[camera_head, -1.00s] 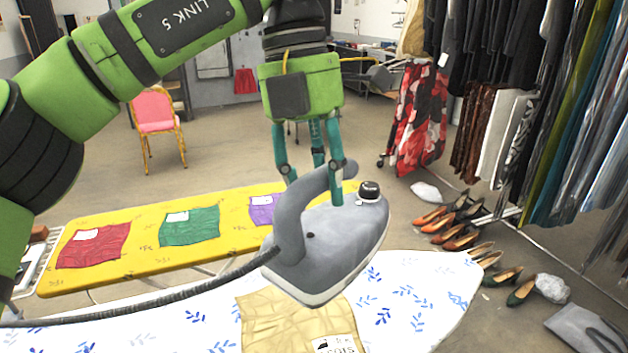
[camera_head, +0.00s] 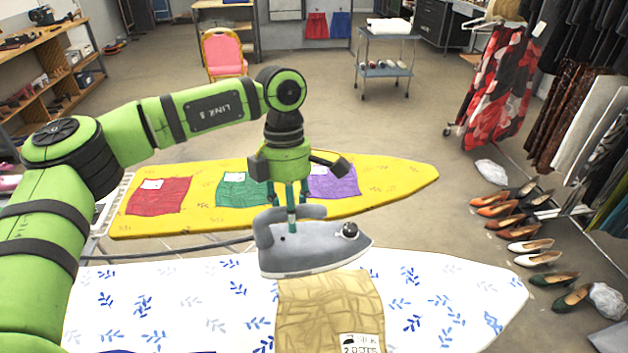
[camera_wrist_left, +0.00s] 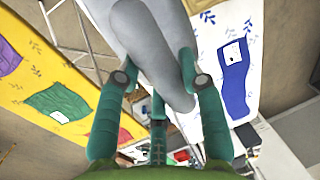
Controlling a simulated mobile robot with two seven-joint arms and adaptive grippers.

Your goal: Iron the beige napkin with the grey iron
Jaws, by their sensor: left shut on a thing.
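The grey iron (camera_head: 312,248) is in my left gripper (camera_head: 291,215), which is shut on its handle. The iron is over the far edge of the beige napkin, its nose to the right; whether its soleplate touches the cloth I cannot tell. The wrinkled beige napkin (camera_head: 325,310) lies on the white ironing board (camera_head: 220,300) with blue leaf prints, a printed label at its near right corner. In the left wrist view the grey iron (camera_wrist_left: 150,45) fills the top middle between the teal fingers. My right gripper does not show.
A yellow board (camera_head: 390,185) behind holds red (camera_head: 158,197), green (camera_head: 240,192) and purple (camera_head: 332,183) napkins. A blue cloth (camera_wrist_left: 236,80) lies on the white board in the left wrist view. Shoes (camera_head: 525,230) and a clothes rack stand at the right. A cord trails left from the iron.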

